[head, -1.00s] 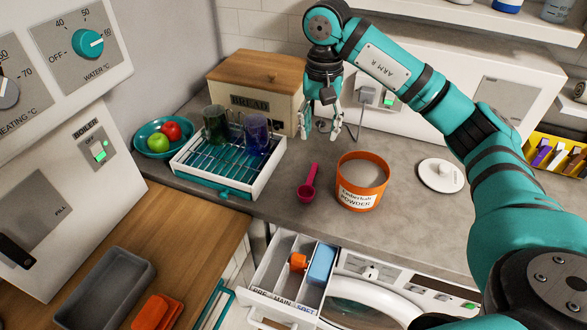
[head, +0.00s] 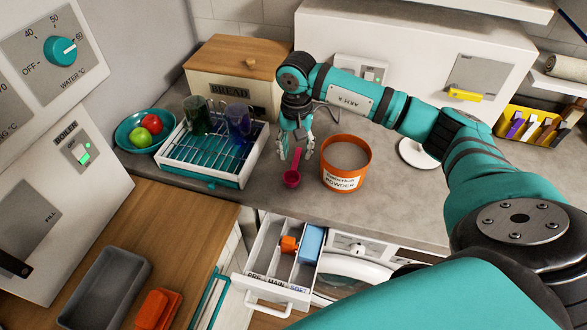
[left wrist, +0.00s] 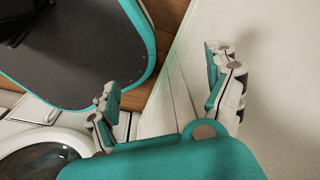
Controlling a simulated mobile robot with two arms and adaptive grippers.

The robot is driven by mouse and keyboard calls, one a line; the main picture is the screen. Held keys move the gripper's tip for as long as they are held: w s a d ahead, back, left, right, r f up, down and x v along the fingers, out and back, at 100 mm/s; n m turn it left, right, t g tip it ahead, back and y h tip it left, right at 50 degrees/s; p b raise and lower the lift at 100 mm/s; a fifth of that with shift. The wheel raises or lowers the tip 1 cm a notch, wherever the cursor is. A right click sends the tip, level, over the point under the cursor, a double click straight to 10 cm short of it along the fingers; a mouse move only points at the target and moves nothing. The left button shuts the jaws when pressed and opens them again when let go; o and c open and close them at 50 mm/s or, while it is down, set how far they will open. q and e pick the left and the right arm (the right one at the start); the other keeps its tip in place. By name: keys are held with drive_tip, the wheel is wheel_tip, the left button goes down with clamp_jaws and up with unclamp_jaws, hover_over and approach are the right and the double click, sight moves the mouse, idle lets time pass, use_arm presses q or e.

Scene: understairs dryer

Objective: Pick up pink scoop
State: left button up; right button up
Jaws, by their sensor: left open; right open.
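The pink scoop (head: 292,179) lies on the grey counter, its round bowl toward me and its handle pointing away. My right gripper (head: 296,157) is open just above the scoop's handle, fingers pointing down; whether it touches the handle I cannot tell. The orange powder tub (head: 345,178) stands open, just right of the scoop. My left gripper shows open and empty in the left wrist view (left wrist: 165,90); its fingers are not visible in the head view.
A dish rack (head: 243,172) with two glasses stands left of the scoop. A bread box (head: 220,70) is behind. A white lid (head: 418,152) lies right of the tub. The open detergent drawer (head: 262,292) juts out below the counter. A fruit bowl (head: 130,140) is at far left.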

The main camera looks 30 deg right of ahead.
sight(295, 164)
drive_tip(key=f+p, duration=0.1)
drive_tip(key=f, duration=0.1)
drive_tip(key=f+p, duration=0.1)
drive_tip(key=shift+a+f, duration=0.2)
drive_tip(key=shift+f, duration=0.8)
use_arm(q)
drive_tip(key=shift+s+r, duration=0.35)
drive_tip(key=shift+r, duration=0.25)
drive_tip(key=shift+s+r, duration=0.35)
drive_tip(key=shift+r, duration=0.25)
use_arm(e)
clamp_jaws()
